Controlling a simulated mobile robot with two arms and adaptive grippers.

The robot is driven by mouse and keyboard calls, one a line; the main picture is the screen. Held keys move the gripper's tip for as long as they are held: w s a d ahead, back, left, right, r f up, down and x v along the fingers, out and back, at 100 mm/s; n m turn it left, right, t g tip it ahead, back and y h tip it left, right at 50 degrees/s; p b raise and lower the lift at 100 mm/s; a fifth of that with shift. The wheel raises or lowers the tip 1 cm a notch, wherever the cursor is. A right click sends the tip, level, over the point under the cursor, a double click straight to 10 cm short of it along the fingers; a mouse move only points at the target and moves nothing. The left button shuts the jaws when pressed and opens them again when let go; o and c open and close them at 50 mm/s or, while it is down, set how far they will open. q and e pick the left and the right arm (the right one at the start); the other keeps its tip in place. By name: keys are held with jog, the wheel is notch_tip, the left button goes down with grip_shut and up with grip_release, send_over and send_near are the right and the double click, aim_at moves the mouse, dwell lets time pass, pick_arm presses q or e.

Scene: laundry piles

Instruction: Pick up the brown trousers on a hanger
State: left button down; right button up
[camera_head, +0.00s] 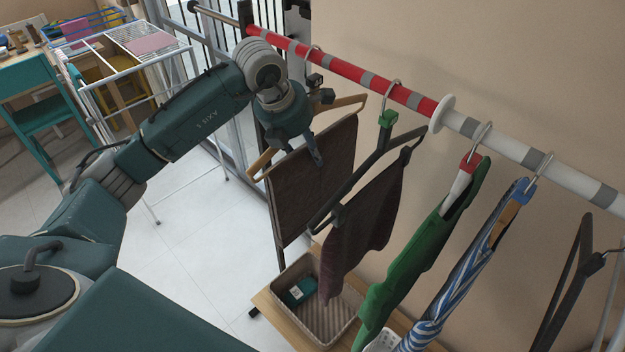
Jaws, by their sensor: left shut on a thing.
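A dark brown folded garment, seemingly the trousers (318,190), hangs on a wooden hanger (348,104) near the left end of the rail. My left gripper (314,148) is in front of the middle of this hanger and shut on it; the gripper hides the exact grip. A second brown garment (366,226) hangs just to the right on a dark hanger (384,150) with a green clip. My right gripper is not in view.
The red, white and grey rail (480,138) runs along the wall. A green garment (425,258) and a blue striped one (462,282) hang further right. A basket (345,332) stands below. A white drying rack (128,48) is behind my arm.

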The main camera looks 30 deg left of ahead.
pick_arm(q)
jog(key=shift+r, duration=0.2)
jog(key=shift+w+r, duration=0.1)
jog(key=shift+r, duration=0.1)
jog(key=shift+r+b, duration=0.95)
jog(key=shift+r, duration=0.5)
jog(key=shift+s+a+f, duration=0.1)
jog(key=shift+s+a, duration=0.1)
jog(key=shift+s, duration=0.15)
jog(key=s+a+b, duration=0.2)
jog(key=s+b, duration=0.2)
jog(key=s, duration=0.4)
jog(key=s+a+b, duration=0.3)
jog(key=s, duration=0.5)
jog(key=shift+s+a+b, duration=0.3)
jog(key=shift+b, duration=0.1)
